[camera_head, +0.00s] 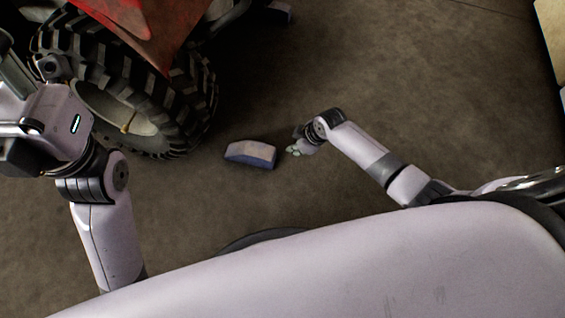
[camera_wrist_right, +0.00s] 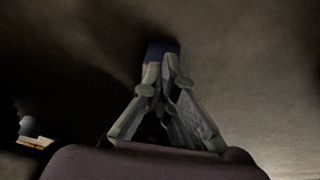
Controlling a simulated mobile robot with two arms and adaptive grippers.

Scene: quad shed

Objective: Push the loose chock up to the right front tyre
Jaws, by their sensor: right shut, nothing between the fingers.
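The loose chock (camera_head: 250,154), a blue-grey wedge with a paler top, lies on the floor to the right of the tyre (camera_head: 188,105), with a strip of bare floor between them. The black, knobbly tyre has a pale rim and sits under red bodywork. My right gripper (camera_head: 290,151) is low at the chock's right end, shut and empty. In the right wrist view its fingertips (camera_wrist_right: 167,62) meet in front of the chock (camera_wrist_right: 162,48), which they partly hide; I cannot tell whether they touch it. My left gripper (camera_head: 12,70) is at the left edge, its fingers unclear.
The brown floor (camera_head: 400,90) is clear to the right. A pale box-like thing (camera_head: 551,35) stands at the top right edge.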

